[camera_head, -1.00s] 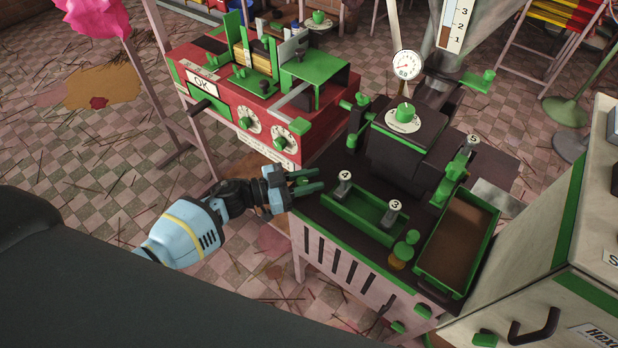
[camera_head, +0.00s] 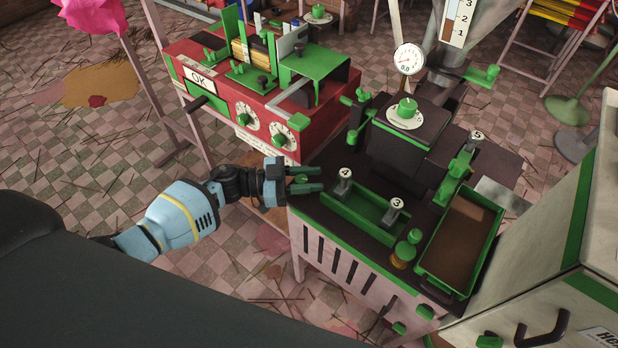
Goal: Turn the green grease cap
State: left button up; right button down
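A green cap sits on an amber cup (camera_head: 403,256) at the front edge of the dark machine top, beside the brown-filled tray. A second green knob (camera_head: 407,107) stands on a white disc on the dark block further back. No readable label shows which is the grease cap. My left gripper (camera_head: 308,180) points right at the left edge of the machine top, its two green fingers apart with a gap between them. A small green shape shows near the gripper's base; I cannot tell what it is. The gripper is clear of both green knobs. My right gripper is not in view.
A green trough (camera_head: 356,219) with levers marked 4 and 3 lies between the gripper and the amber cup. A green-rimmed tray (camera_head: 428,270) is right of the cup. A red machine (camera_head: 222,98) stands behind the gripper, and a pressure gauge (camera_head: 408,59) rises at the back.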

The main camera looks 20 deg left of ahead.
pick_arm(q)
jog(key=o, duration=0.3)
jog(key=shift+s+f, duration=0.1)
jog(key=shift+f, duration=0.1)
dwell(0.3)
